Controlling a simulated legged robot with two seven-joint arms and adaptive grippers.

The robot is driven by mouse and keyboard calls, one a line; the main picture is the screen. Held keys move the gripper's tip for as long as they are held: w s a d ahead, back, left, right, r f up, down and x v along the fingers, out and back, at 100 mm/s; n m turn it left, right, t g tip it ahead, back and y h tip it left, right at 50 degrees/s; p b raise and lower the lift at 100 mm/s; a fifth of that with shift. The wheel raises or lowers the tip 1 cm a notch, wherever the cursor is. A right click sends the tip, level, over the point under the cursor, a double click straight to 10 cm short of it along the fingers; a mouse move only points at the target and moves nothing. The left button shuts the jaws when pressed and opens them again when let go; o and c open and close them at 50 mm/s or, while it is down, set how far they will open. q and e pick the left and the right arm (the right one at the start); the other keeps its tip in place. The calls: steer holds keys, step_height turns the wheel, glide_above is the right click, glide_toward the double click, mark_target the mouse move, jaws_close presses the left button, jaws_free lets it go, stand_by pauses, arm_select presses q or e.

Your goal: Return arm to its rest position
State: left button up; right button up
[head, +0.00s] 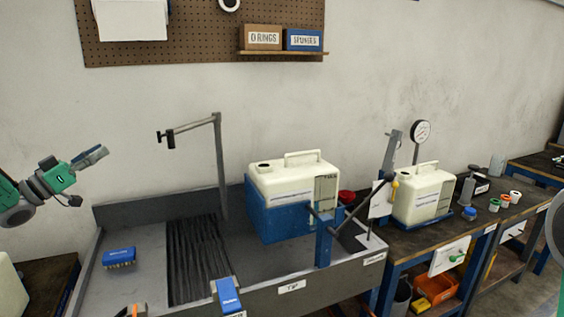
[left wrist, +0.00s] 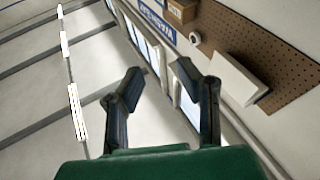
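My left arm comes in at the left edge of the head view, green and grey. Its gripper (head: 92,157) is raised in the air, left of the grey sink bench and in front of the wall, touching nothing. In the left wrist view the two dark fingers of the left gripper (left wrist: 160,72) stand apart with nothing between them, so it is open and empty. A green and grey part at the right edge of the head view seems to be my right arm; its gripper is out of view.
A grey bench (head: 145,270) holds a blue brush (head: 119,258) and a cream tank (head: 293,180) in a blue cradle. A bent metal post (head: 220,165) rises from it. Another cream tank (head: 423,194) and a gauge (head: 421,131) stand at right. A pegboard (head: 200,40) hangs above.

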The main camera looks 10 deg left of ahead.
arm_select(q)
steer(key=s+d+f+n+g+y, duration=0.25)
steer(key=d+f, duration=0.35)
steer(key=f, duration=0.4)
steer(key=s+d+f+n+g+y, duration=0.1)
steer(key=d+f+n+g+y, duration=0.15)
steer(key=d+f, duration=0.6)
steer(key=s+d+f+n+g+y, duration=0.15)
steer(key=d+f+y, duration=0.25)
steer(key=f, duration=0.9)
steer(key=s+d+f+g, duration=0.3)
steer(key=s+d+f, duration=0.15)
steer(key=s, duration=0.25)
steer(key=s+d+f+g, duration=0.3)
steer(key=s+f, duration=0.2)
steer(key=s, duration=0.3)
steer(key=s+d+f+m+g+y, duration=0.1)
steer(key=s+d+g, duration=0.2)
steer(key=s, duration=0.8)
steer(key=s+d+f+m+g, duration=0.15)
steer(key=s+g, duration=0.25)
steer(key=s, duration=0.7)
step_height(320, 180, down, 16)
steer(key=w+d+b, duration=0.1)
steer(key=w+b, duration=0.1)
steer(key=b, duration=1.4)
steer(key=shift+w+d+t, duration=0.2)
steer(key=shift+d+t, duration=0.1)
steer(key=shift+t, duration=0.05)
steer(key=shift+r, duration=0.15)
